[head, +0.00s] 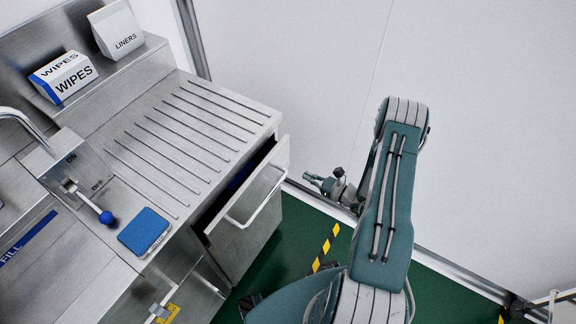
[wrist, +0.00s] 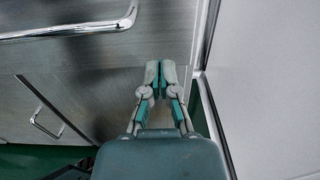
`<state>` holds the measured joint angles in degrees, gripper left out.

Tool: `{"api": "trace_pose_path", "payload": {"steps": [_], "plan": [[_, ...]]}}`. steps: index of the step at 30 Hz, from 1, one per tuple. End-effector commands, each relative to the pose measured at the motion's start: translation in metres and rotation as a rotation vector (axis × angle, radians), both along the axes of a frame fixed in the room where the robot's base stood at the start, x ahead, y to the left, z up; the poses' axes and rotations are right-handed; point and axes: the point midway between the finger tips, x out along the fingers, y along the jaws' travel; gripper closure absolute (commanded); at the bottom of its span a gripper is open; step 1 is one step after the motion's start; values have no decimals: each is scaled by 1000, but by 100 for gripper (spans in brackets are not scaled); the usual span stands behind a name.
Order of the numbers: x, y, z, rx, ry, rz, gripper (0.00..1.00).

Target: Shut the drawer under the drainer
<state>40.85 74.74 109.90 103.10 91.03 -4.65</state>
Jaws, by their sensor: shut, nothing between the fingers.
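The grooved metal drainer (head: 185,135) is at the left in the head view. The drawer (head: 252,200) under it stands open, with a dark gap and something blue inside behind its front. Its bar handle (head: 258,208) faces right. In the wrist view a bar handle (wrist: 75,28) crosses the upper left on a grey metal front (wrist: 100,60). My gripper (head: 308,178) is to the right of the drawer front, apart from it in the head view. In the wrist view the fingers (wrist: 159,68) are shut together and empty; contact with the front cannot be told.
A box of wipes (head: 63,77) and a liners pack (head: 117,30) stand on the back shelf. A blue pad (head: 145,231) and blue-knobbed lever (head: 104,216) are at the counter's front. White wall panels (head: 470,130) bound the right; green floor (head: 295,235) lies between.

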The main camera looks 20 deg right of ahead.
Motion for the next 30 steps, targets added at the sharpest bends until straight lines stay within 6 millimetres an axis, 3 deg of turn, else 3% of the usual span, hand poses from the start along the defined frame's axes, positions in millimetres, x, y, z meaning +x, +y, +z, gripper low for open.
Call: {"api": "trace_pose_path", "payload": {"steps": [12,30], "plan": [[57,41,0,2,-1,2,100],[75,54,0,1,0,4,100]]}}
